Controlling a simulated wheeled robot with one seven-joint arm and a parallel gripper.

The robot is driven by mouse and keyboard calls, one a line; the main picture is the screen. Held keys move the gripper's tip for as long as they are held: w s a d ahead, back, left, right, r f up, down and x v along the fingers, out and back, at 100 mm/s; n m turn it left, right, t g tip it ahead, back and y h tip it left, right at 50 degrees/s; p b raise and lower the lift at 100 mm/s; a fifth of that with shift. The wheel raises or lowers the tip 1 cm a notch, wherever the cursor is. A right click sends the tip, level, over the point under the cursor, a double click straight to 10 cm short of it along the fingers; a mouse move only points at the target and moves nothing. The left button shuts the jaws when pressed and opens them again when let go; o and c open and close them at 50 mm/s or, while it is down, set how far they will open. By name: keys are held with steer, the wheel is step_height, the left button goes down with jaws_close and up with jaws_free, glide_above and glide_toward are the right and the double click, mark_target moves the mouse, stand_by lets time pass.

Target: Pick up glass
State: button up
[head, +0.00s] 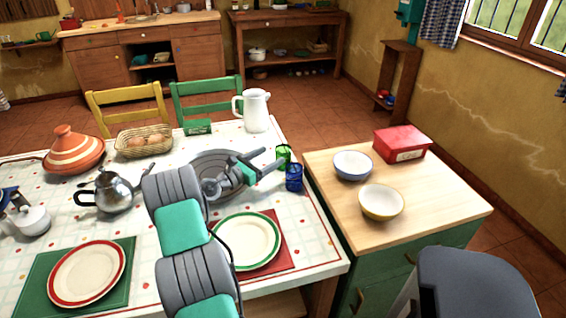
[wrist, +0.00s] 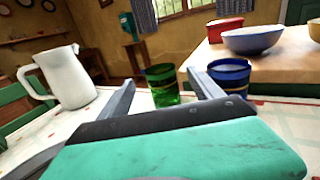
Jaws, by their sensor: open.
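A green glass (head: 283,156) and a blue glass (head: 293,178) stand close together near the right edge of the dining table (head: 318,235). In the wrist view the green glass (wrist: 162,85) shows between my two fingers, beyond the tips. The blue glass (wrist: 230,76) shows just right of it, partly behind my right finger. My gripper (head: 268,162) is open and empty at about glass height, left of both glasses. It also shows in the wrist view (wrist: 160,90). I cannot tell whether a finger touches the blue glass.
A white pitcher (head: 256,110) stands behind my gripper. A green-rimmed plate (head: 246,242) lies in front of the glasses. The wooden counter (head: 440,195) on the right holds a blue-rimmed bowl (head: 353,165), a yellow bowl (head: 381,202) and a red box (head: 402,144).

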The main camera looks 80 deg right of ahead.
mark_target(278, 156)
step_height(278, 156, down, 2)
steer(key=x, duration=0.7)
steer(key=shift+s+d+r, duration=0.15)
steer(key=shift+d, duration=0.05)
steer(key=shift+c, duration=0.3)
steer(key=c, duration=1.5)
